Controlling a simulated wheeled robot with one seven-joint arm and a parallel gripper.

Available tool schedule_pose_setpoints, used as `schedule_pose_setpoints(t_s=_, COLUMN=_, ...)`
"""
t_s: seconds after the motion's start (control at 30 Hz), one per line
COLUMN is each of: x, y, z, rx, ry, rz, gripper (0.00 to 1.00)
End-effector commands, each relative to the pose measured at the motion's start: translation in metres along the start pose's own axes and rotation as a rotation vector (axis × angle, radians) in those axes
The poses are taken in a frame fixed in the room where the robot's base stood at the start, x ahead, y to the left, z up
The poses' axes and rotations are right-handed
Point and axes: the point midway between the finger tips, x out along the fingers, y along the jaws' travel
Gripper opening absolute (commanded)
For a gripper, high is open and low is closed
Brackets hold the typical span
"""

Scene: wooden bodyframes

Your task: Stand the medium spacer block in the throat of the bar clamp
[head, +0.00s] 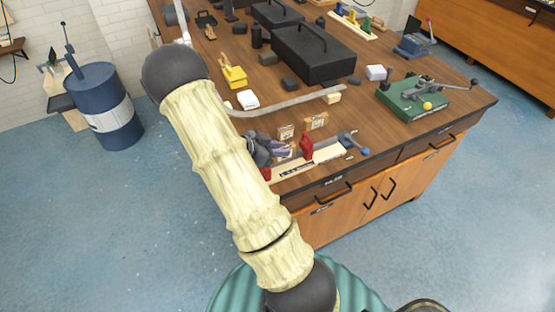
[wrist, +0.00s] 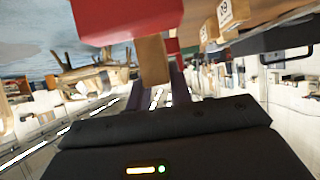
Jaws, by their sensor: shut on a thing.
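The bar clamp (head: 328,154) lies along the near edge of the workbench, with a pale bar, a red jaw (head: 306,146) and a blue end. A second bit of red shows at its left, partly hidden by my arm. My gripper (head: 284,150) is low over the clamp, left of that red jaw, its purple fingers shut on a wooden spacer block. In the wrist view the held tan block (wrist: 152,59) sticks out past the fingers, close to a red clamp jaw (wrist: 130,14). I cannot read its size, or tell if it touches the clamp.
Two labelled wooden blocks (head: 286,131) (head: 316,121) stand just behind the clamp. A green-based toggle clamp (head: 413,101) is at the right. A black toolbox (head: 313,58), a white block (head: 376,73) and a yellow tool (head: 234,76) lie further back. A curved grey strip (head: 290,102) crosses behind the blocks.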

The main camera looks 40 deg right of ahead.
Motion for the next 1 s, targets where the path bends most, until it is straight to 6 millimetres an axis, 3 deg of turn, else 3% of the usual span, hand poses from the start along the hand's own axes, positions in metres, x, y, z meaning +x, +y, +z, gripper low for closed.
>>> schedule_pose_setpoints(t_s=0.3, x=0.009, y=0.003, z=-0.003, rx=0.011, ry=0.001, rz=0.017, gripper=0.00)
schedule_pose_setpoints(t_s=0.7, x=0.019, y=0.000, z=0.037, rx=-0.002, ry=0.002, rz=-0.001, gripper=0.00)
schedule_pose_setpoints(t_s=1.0, x=0.020, y=0.000, z=0.038, rx=0.001, ry=0.001, rz=-0.001, gripper=0.00)
